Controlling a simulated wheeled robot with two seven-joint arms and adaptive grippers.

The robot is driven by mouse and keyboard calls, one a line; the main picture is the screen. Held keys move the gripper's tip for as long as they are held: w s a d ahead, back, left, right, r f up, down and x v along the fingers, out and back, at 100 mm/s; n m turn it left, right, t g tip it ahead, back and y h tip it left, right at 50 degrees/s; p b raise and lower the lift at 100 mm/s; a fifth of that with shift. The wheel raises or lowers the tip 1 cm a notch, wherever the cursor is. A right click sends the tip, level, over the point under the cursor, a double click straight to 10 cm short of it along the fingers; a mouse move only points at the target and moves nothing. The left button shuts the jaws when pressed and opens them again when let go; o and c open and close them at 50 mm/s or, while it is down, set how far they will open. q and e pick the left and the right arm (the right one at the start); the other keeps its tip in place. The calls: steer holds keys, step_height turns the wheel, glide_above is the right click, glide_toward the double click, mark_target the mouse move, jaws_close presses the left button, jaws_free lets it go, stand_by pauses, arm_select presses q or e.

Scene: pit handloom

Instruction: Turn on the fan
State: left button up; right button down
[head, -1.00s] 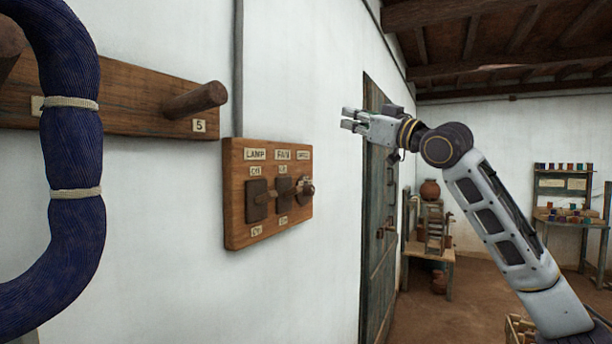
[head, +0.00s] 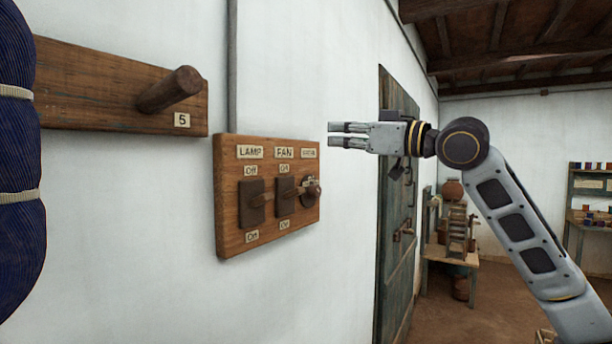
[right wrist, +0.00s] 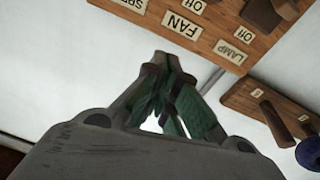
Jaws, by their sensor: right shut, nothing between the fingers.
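A wooden switch board (head: 228,200) is fixed to the white wall, with labels LAMP, FAN and a third that reads like SPEED. The fan switch (head: 285,195) is a dark plate with a lever in the middle, between the lamp switch (head: 252,203) and a round knob (head: 313,191). My right gripper (head: 332,135) is up and to the right of the board, shut and empty, its fingers pointing left. In the right wrist view the shut fingers (right wrist: 165,62) show below the FAN label (right wrist: 181,26), apart from the board as far as I can tell. My left gripper is not in view.
A peg rail (head: 75,85) with a wooden peg (head: 170,89) is on the wall at left. A blue yarn hank (head: 18,150) hangs at the left edge. A green door (head: 395,270) stands right of the board. The wall below the board is clear.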

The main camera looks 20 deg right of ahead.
mark_target(284, 162)
steer(key=f, duration=0.1)
steer(key=f+g, duration=0.1)
steer(key=a+f+m+g, duration=0.1)
steer(key=f, duration=0.1)
steer(key=shift+s+h, duration=0.3)
steer(key=shift+w, duration=0.1)
stand_by(0.5)
steer(key=p+x, duration=0.3)
steer(key=x, duration=0.6)
steer(key=shift+a, duration=0.2)
steer(key=shift+w+a+f, duration=0.1)
steer(key=shift+w+a, duration=0.1)
steer(key=shift+w, duration=0.05)
steer(key=shift+d+f, duration=0.1)
steer(key=shift+f, duration=0.25)
steer(key=shift+s+d+f, duration=0.15)
steer(key=shift+s+f, duration=0.1)
steer(key=shift+f, duration=0.25)
steer(key=shift+s+d+f, duration=0.15)
steer(key=shift+s+f, duration=0.05)
steer(key=shift+f, duration=0.35)
steer(key=shift+s+d+f, duration=0.15)
steer(key=shift+s+f, duration=0.1)
steer(key=shift+f, duration=0.25)
